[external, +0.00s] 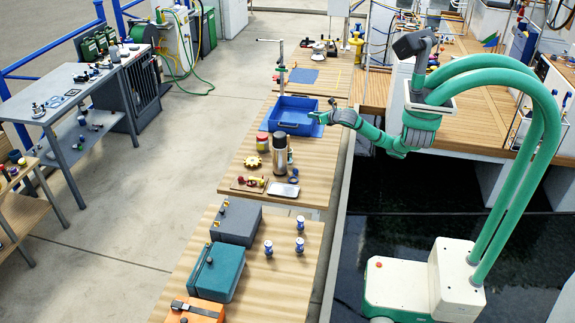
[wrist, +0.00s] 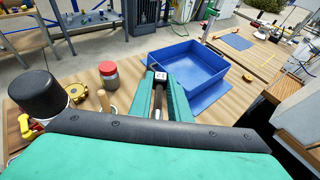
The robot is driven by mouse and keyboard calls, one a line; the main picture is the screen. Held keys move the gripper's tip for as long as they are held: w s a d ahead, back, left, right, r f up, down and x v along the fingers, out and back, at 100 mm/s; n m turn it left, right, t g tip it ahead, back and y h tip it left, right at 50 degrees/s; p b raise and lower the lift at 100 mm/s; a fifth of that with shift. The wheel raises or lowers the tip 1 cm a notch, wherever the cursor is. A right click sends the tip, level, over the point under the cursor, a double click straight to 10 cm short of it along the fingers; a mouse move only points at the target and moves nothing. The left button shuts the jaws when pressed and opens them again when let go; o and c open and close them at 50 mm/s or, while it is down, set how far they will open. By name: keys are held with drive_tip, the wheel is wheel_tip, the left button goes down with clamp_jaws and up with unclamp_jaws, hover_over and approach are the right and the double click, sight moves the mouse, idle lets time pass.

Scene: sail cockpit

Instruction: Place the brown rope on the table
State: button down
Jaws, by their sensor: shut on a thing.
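My gripper (external: 318,115) is over the right edge of the blue open bin (external: 291,105) on the wooden table (external: 232,160). In the wrist view my gripper (wrist: 158,82) points at the near wall of the bin, with its fingers close together. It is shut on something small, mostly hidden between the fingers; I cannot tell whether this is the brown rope. No rope can be made out clearly elsewhere.
A red-lidded jar (wrist: 109,74), a yellow gear-shaped thing (external: 253,162) and a dark-capped flask (external: 280,152) stand on the table near the bin. Bare wood shows between the jar and the bin.

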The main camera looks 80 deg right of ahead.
drive_tip(key=s+d+m, duration=0.1)
drive_tip(key=s+d, duration=0.1)
drive_tip(key=d, duration=0.1)
hover_over(299, 145)
drive_tip(key=shift+g+h, duration=0.3)
drive_tip(key=shift+g, duration=0.1)
drive_tip(key=f, duration=2)
drive_tip(key=shift+s+a+f, duration=0.15)
drive_tip(key=shift+s+a, duration=0.15)
drive_tip(key=shift+a, duration=0.05)
drive_tip(key=shift+w+d+f, duration=0.3)
drive_tip(key=shift+w+f, duration=0.1)
drive_tip(key=shift+f, duration=1.75)
drive_tip(key=shift+f, duration=0.15)
drive_tip(key=c, duration=1.7)
unclamp_jaws()
drive_tip(key=shift+o, duration=0.2)
